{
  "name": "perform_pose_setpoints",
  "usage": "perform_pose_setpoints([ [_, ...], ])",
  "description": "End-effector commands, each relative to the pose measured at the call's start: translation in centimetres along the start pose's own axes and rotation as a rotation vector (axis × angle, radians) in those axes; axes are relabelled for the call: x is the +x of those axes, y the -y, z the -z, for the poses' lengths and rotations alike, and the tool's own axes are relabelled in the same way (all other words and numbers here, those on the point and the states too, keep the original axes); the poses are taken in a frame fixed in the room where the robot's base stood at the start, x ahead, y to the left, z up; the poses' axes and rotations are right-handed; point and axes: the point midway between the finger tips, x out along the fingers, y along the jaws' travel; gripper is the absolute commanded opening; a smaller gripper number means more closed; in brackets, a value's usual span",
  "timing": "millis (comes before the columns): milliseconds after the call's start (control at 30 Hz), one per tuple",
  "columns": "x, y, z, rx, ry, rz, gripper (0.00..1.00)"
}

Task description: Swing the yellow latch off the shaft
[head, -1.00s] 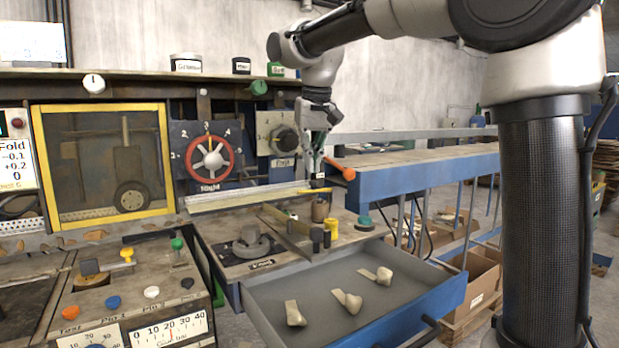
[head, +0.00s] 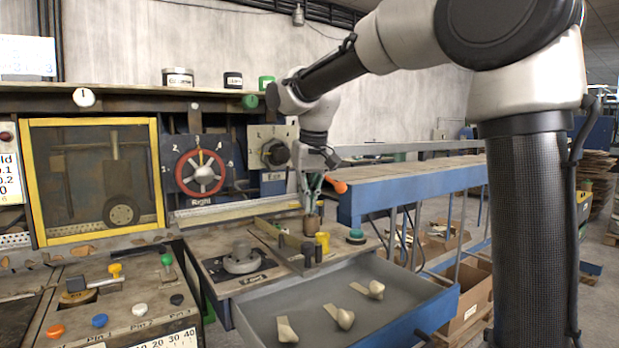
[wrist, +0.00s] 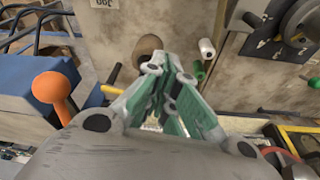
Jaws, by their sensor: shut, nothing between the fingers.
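My gripper (head: 311,206) is shut and empty, pointing down over the right end of the machine bench in the head view. In the wrist view its green-padded fingers (wrist: 166,66) meet at the tips. A yellow bar, apparently the latch (wrist: 113,91), sticks out to the left of the fingers there. Its other end is hidden behind them, and I cannot tell whether it touches them. A brown round post (wrist: 147,46) shows just beyond the fingertips; it stands below my gripper in the head view (head: 310,225). I cannot make out clearly where the shaft is.
A yellow cylinder (head: 322,241) and a green-topped button (head: 356,235) stand on the bench. An open drawer (head: 385,314) with several pale pieces juts out below.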

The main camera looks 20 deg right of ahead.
Motion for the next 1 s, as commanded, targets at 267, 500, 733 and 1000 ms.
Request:
perform_pose_setpoints([
  [267,2.1,0.0,2.9,0.001,-0.001,0.0,0.0],
  [500,2.4,0.0,3.4,0.001,-0.001,0.0,0.0],
  [733,2.4,0.0,3.5,0.0,-0.001,0.0,0.0],
  [1000,2.8,0.7,4.9,0.0,0.0,0.0,0.0],
])
